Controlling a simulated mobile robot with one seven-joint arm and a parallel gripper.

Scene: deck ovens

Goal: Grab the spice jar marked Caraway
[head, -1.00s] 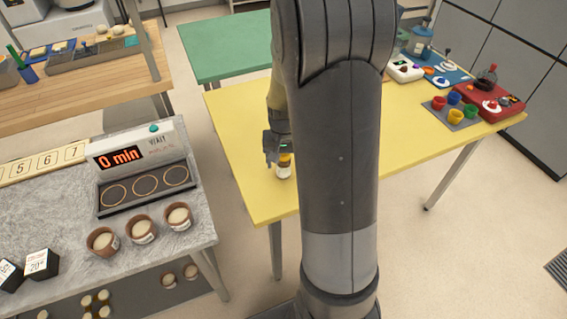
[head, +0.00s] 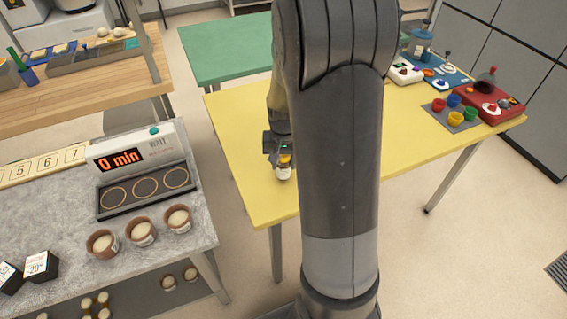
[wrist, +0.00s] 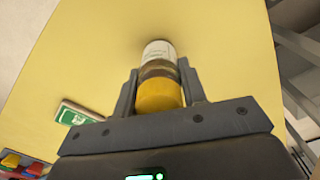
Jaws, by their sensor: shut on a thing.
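A small jar (head: 283,173) with a yellow-orange lid and a pale label is at the front left part of the yellow table. It also shows in the wrist view (wrist: 160,52), lid toward me, between the two fingers. My gripper (head: 280,160) is shut on the jar around its lid and upper body. The label writing is too small and blurred to read, so I cannot tell whether it says Caraway. I cannot tell whether the jar's base touches the table. My arm hides the middle of the table.
A green-and-white card or box (wrist: 78,113) lies beside the jar in the wrist view. The yellow table (head: 240,135) is clear left of my gripper. Coloured cups and a red device (head: 490,102) stand at its right end. A grey counter with a timer (head: 140,155) is at left.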

